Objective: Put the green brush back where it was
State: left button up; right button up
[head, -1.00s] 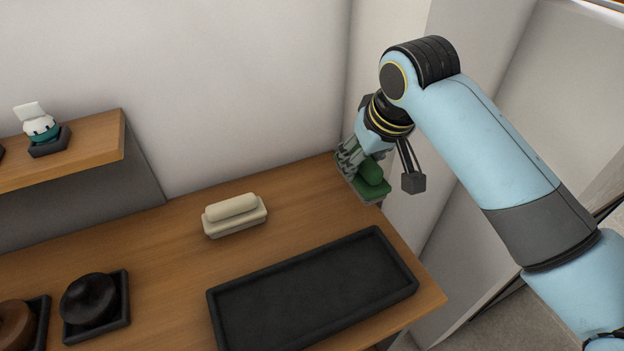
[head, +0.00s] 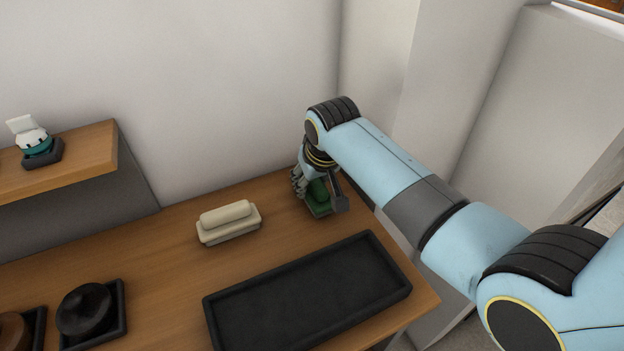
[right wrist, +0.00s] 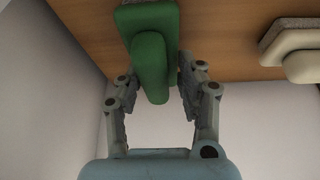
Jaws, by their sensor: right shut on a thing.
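The green brush (head: 318,197) is at the back right part of the wooden bench, to the right of the cream brush (head: 228,222). My right gripper (head: 304,186) is shut on the green brush. In the right wrist view the green brush (right wrist: 149,50) shows its rounded grip between the fingers of my right gripper (right wrist: 152,85). I cannot tell whether its base touches the bench. The cream brush also shows at the right edge of the right wrist view (right wrist: 296,48). My left gripper is not in view.
A long black tray (head: 222,318) lies in front of the brushes. Black and brown round tins (head: 84,309) sit in small trays at the front left. A wooden shelf (head: 80,160) at left bears a small white and teal item. Bench (head: 165,250) between them is clear.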

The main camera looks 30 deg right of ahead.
jog(key=shift+f, duration=0.15)
jog(key=o, duration=1.2)
jog(key=v, duration=1.2)
